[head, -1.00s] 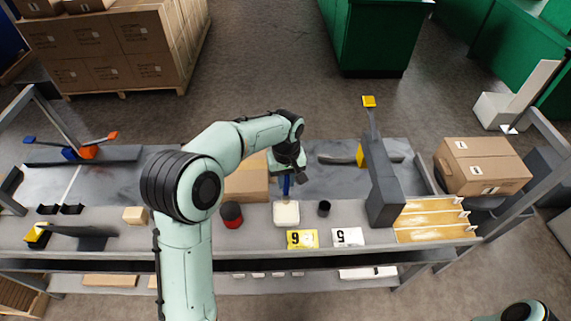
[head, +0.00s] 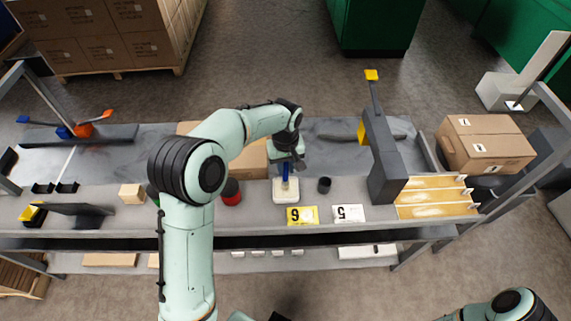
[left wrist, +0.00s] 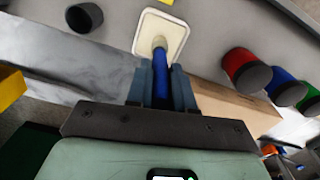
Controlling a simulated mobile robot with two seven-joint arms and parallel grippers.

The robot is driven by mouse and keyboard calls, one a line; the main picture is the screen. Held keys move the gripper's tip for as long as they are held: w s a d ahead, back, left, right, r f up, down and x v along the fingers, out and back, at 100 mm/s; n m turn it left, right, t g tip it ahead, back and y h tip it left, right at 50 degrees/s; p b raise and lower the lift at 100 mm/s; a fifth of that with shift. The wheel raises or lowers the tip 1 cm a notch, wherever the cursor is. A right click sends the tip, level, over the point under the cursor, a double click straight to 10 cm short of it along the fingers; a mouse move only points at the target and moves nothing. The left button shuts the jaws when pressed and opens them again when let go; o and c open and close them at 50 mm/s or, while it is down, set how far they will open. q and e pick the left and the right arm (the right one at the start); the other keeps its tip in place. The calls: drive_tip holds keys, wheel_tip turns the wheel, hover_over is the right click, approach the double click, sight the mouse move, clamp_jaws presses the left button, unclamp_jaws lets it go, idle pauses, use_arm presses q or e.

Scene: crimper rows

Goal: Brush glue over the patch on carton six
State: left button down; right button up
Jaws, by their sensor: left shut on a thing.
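My left gripper (head: 287,160) is shut on the blue handle of a brush (head: 285,174), which also shows in the left wrist view (left wrist: 160,75). The brush points down, its tip over or in a shallow cream tray (head: 286,196); I cannot tell whether it touches the bottom. The tray also shows in the left wrist view (left wrist: 175,32). A brown carton (head: 250,160) lies behind my left arm, partly hidden; no patch is visible on it. A yellow card marked 6 (head: 302,215) stands at the bench front. My right gripper is out of view.
A white card marked 5 (head: 349,213) is beside the yellow one. A dark cup (head: 324,185) and a red-and-black pot (head: 232,192) flank the tray. A grey upright post (head: 385,165) and a labelled carton (head: 487,153) are to the right.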

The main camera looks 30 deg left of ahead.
use_arm(q)
drive_tip(key=shift+f, duration=0.6)
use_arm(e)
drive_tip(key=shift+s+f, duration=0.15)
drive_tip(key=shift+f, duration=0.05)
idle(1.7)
use_arm(q)
drive_tip(key=shift+w+r+p, duration=0.1)
drive_tip(key=shift+r+p, duration=1.45)
drive_tip(key=shift+r, duration=2.05)
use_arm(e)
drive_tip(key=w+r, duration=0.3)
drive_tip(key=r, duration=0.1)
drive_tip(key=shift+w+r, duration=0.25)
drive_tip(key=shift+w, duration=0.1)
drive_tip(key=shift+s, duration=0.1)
use_arm(q)
drive_tip(key=shift+f, duration=0.1)
